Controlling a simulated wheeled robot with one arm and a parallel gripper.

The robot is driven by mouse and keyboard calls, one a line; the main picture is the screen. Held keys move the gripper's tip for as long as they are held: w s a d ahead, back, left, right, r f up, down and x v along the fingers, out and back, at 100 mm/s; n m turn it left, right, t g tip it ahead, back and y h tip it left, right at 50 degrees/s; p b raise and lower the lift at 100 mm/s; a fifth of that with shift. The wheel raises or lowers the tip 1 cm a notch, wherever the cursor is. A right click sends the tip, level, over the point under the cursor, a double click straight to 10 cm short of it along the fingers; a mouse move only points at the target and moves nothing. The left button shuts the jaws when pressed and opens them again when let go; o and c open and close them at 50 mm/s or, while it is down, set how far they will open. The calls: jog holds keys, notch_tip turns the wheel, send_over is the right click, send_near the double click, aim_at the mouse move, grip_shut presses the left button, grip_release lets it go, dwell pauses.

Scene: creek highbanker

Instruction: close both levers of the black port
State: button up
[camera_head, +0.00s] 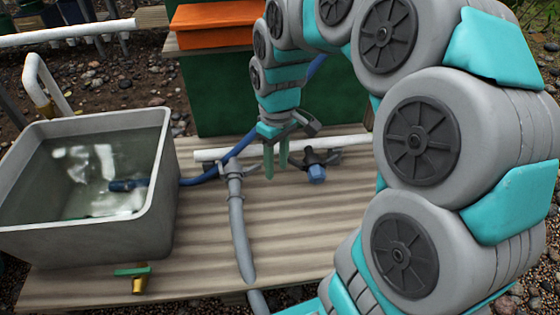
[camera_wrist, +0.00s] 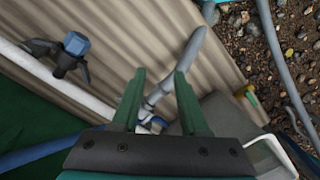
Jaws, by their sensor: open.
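The black port (camera_head: 309,158) sits on the white pipe, right of my gripper in the head view, with a blue plug (camera_head: 317,174) at its front. In the wrist view the port (camera_wrist: 62,62) and its blue plug (camera_wrist: 75,43) are at upper left. Two dark levers stand out from it, one on the left (camera_wrist: 38,46) and one at lower right (camera_wrist: 85,72); both look spread outward. My gripper (camera_head: 276,165) is open and empty, its green fingers pointing down between the grey fitting and the black port. It also shows in the wrist view (camera_wrist: 160,76).
A grey fitting with a grey hose (camera_head: 238,220) is left of my gripper. The white pipe (camera_head: 220,153) crosses the wooden deck (camera_head: 205,235). A grey water basin (camera_head: 168,200) with a blue hose is at left. A green box with an orange top (camera_head: 215,30) stands behind.

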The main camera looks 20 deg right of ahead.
jog(key=w+d+f+b, duration=0.1)
jog(key=w+d+f, duration=0.15)
jog(key=w, duration=0.35)
jog(key=w+d+f, duration=0.2)
jog(key=w+f, duration=0.1)
jog(key=w, duration=0.3)
jog(key=b, duration=0.1)
send_over(291, 158)
jog(key=shift+n+t, duration=0.3)
jog(key=f, duration=0.5)
jog(key=shift+s+a+f, duration=0.15)
jog(key=shift+a+f, duration=0.1)
jog(key=shift+f, duration=0.05)
jog(key=shift+d+f, duration=0.2)
jog(key=shift+f, duration=0.1)
notch_tip(291, 158, down, 7)
jog(key=shift+f+b, duration=0.2)
jog(key=shift+b, duration=0.35)
grip_shut()
